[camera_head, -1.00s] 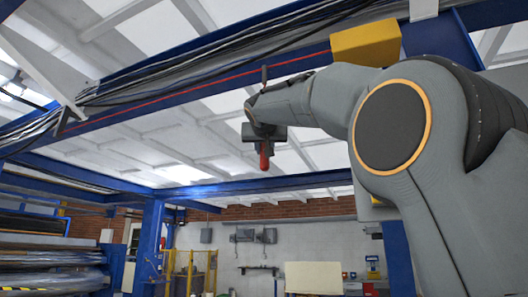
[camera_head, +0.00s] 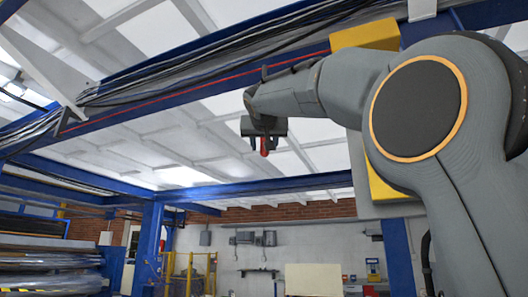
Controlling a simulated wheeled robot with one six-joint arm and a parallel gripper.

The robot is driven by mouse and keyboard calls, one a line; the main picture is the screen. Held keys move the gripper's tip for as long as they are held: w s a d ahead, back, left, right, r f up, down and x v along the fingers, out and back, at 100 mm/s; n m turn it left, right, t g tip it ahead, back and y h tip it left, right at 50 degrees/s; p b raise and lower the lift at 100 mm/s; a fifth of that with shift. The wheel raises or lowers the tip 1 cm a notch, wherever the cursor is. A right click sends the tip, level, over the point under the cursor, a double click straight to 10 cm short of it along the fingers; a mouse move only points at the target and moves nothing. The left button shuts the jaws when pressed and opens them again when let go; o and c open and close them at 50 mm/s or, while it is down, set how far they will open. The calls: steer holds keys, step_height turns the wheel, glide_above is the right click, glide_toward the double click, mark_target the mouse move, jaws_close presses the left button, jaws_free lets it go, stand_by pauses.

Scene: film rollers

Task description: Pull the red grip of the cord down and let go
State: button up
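The red grip (camera_head: 264,147) shows below my gripper, near the middle of the view. Only its lower part is visible; its top and the cord above it are hidden behind my gripper. My gripper (camera_head: 264,143) points down, with its two dark fingers standing apart on either side of the red grip. Gaps show between the fingers and the grip, so it looks open. How far the grip lies in depth from the fingers is hard to tell.
A blue beam (camera_head: 110,113) with cables and a thin red line (camera_head: 210,87) runs overhead behind my arm. A yellow box (camera_head: 365,37) sits close above my arm. Blue posts and beams stand farther back. The air below my gripper is clear.

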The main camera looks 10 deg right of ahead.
steer(key=shift+b+v, duration=0.95)
steer(key=shift+v, duration=1.6)
